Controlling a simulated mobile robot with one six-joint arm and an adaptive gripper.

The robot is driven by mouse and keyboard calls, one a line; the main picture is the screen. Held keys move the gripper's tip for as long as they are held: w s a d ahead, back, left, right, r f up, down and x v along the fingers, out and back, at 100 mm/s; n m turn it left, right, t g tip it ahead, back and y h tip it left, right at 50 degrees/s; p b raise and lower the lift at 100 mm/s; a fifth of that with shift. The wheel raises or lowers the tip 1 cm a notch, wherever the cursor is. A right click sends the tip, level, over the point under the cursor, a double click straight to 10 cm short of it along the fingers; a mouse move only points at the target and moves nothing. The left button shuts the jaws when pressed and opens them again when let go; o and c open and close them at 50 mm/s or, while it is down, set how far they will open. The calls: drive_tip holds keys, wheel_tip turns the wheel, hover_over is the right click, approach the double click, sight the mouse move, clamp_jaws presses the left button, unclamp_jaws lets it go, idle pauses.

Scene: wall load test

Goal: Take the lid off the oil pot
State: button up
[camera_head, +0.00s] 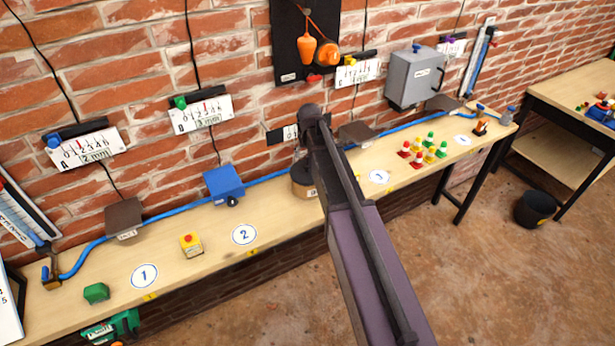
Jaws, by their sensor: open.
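A round brown pot with a label (303,190), which looks like the oil pot, stands on the bench by the wall, right of the blue box. My arm hides its right side. Its upper part is dark, and I cannot make out the lid separately. My arm reaches up from the bottom of the picture and ends in front of the wall, above the pot. A small dark part of my gripper (299,156) shows just above the pot, left of my arm. Its jaws are open, but the fingertips are mostly hidden, and I cannot tell whether they touch the pot.
A blue hose (260,180) runs along the wall. A grey cabinet (413,77) hangs at right.

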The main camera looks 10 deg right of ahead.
sight(307, 169)
drive_tip(key=shift+b+x, duration=0.8)
drive_tip(key=shift+x, duration=0.4)
drive_tip(key=shift+b+x, duration=2.55)
drive_tip(key=shift+c, duration=0.2)
clamp_jaws()
